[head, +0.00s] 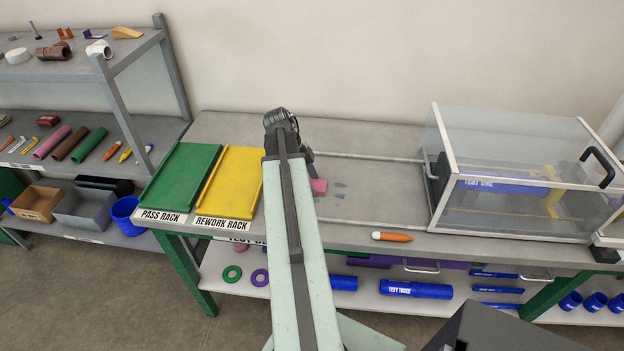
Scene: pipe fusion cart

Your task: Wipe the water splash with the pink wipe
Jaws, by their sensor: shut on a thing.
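The pink wipe (319,187) is on the grey bench top, just right of my arm. My gripper (309,165) is mostly hidden behind my arm; a dark part of it shows just above the wipe, and it is shut on the wipe. Part of the splash may be hidden under the wipe or behind my arm.
A yellow rework rack (230,182) and a green pass rack (182,178) lie left of my arm. Thin rails (375,157) run right to a clear-walled test box (515,180). An orange marker (393,237) lies near the front edge.

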